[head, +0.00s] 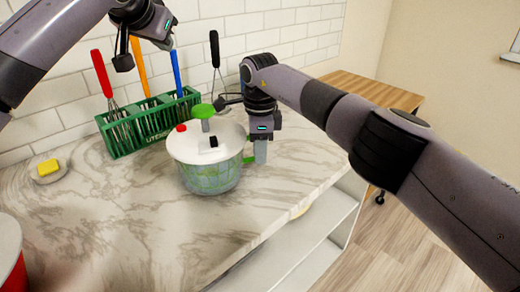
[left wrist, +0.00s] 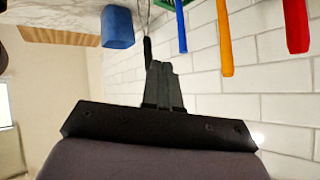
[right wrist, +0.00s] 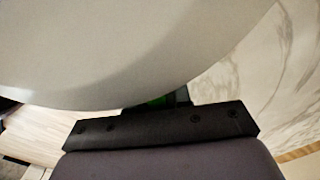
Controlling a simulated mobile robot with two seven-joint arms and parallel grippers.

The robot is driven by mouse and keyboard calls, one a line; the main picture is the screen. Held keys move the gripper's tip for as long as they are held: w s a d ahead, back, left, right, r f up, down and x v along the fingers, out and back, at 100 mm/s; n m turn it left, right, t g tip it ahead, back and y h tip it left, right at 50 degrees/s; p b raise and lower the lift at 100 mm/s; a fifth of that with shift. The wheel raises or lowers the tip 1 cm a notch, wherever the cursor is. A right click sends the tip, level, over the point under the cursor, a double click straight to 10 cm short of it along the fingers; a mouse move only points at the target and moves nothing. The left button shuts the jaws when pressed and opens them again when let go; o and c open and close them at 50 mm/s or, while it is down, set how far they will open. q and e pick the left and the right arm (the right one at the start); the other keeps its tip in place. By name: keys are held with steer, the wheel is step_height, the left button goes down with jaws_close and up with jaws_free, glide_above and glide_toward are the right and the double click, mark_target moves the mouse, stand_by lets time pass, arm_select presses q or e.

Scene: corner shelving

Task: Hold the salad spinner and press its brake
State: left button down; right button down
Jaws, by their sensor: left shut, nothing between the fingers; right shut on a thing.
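The salad spinner (head: 211,178) stands upright on the marble counter, with a white lid and a clear bowl with green inside. A green crank knob (head: 204,111), a red button (head: 181,128) and a black piece (head: 213,141) sit on the lid; I cannot tell which is the brake. My right gripper (head: 261,152) is shut on the spinner's green side handle (head: 249,159), at its right side. The pale lid (right wrist: 130,45) fills the right wrist view, hiding the fingertips. My left gripper (head: 166,44) is shut and empty, above the utensil rack; its closed fingers (left wrist: 163,85) show in the left wrist view.
A green utensil rack (head: 150,122) with red, orange and blue handled tools stands behind the spinner by the tiled wall. A black-handled whisk (head: 214,50) is near it. A yellow sponge (head: 48,167) lies at left, a red pot (head: 10,255) at lower left. The counter's front is clear.

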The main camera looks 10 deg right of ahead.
mark_target(179, 128)
arm_select(q)
steer(key=s+f+g, duration=0.1)
steer(key=s+f, duration=0.1)
steer(key=s+f+g, duration=0.2)
steer(key=s+d+f+g, duration=0.1)
steer(key=s+f+g, duration=0.1)
steer(key=s, duration=0.1)
steer(key=shift+f, duration=3)
steer(key=shift+f, duration=0.9)
steer(key=shift+r, duration=3.6)
